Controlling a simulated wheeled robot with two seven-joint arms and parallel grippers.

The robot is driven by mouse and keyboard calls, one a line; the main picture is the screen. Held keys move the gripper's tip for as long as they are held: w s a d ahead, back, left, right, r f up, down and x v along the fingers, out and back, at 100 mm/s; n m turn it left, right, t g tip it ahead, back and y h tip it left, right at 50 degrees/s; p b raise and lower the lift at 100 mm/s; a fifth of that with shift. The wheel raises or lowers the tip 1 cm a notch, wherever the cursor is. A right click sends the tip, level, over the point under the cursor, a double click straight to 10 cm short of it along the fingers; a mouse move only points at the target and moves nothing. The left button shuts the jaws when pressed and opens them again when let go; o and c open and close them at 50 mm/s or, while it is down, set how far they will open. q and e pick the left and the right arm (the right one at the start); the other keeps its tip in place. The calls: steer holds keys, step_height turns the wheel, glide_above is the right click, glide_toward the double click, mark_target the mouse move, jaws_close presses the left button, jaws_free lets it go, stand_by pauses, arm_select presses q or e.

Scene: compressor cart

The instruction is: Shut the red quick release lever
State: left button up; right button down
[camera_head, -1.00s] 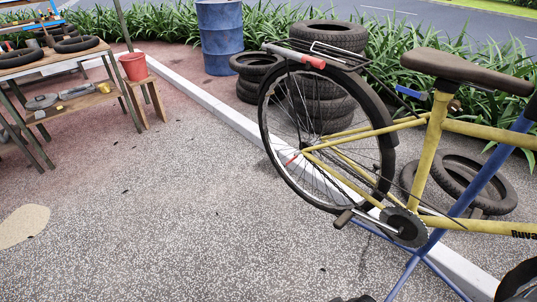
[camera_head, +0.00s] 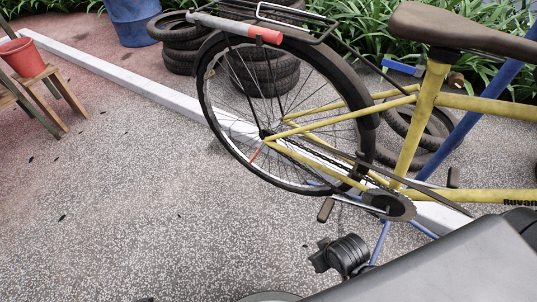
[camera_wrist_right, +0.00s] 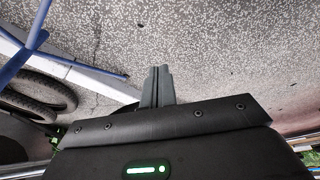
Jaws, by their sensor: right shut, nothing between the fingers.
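The red quick release lever (camera_head: 255,154) is a small red bar at the hub of the bicycle's rear wheel in the head view. It slants down and left from the hub, apart from any gripper. The yellow bicycle (camera_head: 428,115) stands upright with its rear wheel (camera_head: 203,100) to the left. My right gripper (camera_wrist_right: 157,72) shows in the right wrist view with its two grey fingers together and nothing between them. Speckled ground lies beyond the fingers; the lever is not visible there. My left gripper is out of view.
Stacked tyres (camera_head: 177,62) and a blue barrel (camera_head: 132,20) stand behind the bicycle, near a pale kerb (camera_head: 110,75). A red bucket (camera_head: 22,56) is at the left. A blue stand (camera_head: 480,105) holds the bicycle. Ground left of the wheel is clear.

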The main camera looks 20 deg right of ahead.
arm_select(q)
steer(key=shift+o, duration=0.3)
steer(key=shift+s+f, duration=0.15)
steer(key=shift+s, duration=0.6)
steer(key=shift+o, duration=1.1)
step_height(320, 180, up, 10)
steer(key=p, duration=0.5)
arm_select(e)
step_height(320, 180, up, 11)
steer(key=w+t, duration=0.1)
steer(key=t, duration=0.1)
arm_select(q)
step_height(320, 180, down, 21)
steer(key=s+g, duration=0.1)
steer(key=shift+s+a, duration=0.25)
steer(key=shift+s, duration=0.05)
arm_select(e)
steer(key=w+r+m+t+y, duration=0.4)
steer(key=w+m+t+y, duration=0.3)
steer(key=w+m+y, duration=0.4)
steer(key=w+y, duration=0.1)
steer(key=w, duration=0.4)
steer(key=shift+w+d+r+t+y, duration=0.15)
steer(key=shift+w+t+y, duration=0.05)
steer(key=shift+t+y, duration=0.1)
